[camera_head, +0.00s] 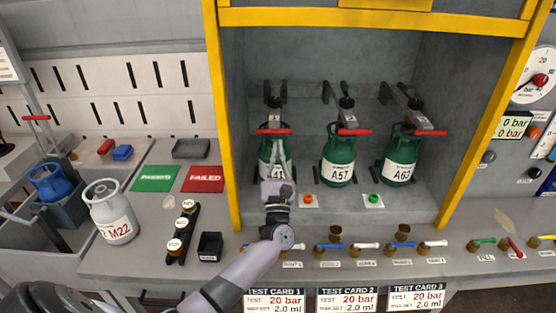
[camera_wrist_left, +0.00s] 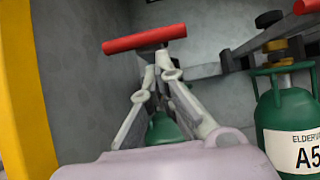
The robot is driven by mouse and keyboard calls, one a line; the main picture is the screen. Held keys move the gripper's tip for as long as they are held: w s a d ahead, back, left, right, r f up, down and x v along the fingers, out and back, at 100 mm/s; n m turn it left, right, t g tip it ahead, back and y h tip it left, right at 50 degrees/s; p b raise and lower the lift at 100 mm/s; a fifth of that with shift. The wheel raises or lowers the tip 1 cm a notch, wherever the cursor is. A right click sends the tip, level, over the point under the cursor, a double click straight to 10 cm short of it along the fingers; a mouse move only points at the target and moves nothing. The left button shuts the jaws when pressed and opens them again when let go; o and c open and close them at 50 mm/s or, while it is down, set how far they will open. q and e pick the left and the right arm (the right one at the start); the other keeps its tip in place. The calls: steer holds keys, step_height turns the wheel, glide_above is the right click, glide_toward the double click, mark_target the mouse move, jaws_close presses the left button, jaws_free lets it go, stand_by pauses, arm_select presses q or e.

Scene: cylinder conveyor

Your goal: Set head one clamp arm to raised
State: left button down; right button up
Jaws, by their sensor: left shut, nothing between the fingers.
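The leftmost clamp arm has a red bar handle (camera_head: 274,131) just above the green cylinder marked 41 (camera_head: 266,155), at about the same height as the other two red handles. The handle also shows in the left wrist view (camera_wrist_left: 145,38). My left gripper (camera_head: 275,145) is in front of this cylinder, below the handle. In the left wrist view its fingers (camera_wrist_left: 160,62) come together, shut and empty, close under the handle. I cannot tell whether they touch it. The gripper hides part of the cylinder and of the clamp arm. My right gripper is out of view.
Green cylinders A57 (camera_head: 338,158) and A63 (camera_head: 400,158) stand to the right, with red clamp handles (camera_head: 354,132) (camera_head: 430,133) above them. The bay's yellow frame (camera_head: 222,120) is close on the left. Small valves (camera_head: 328,247) line the counter below.

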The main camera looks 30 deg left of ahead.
arm_select(q)
steer(key=shift+w+r, duration=0.1)
steer(key=shift+r, duration=0.2)
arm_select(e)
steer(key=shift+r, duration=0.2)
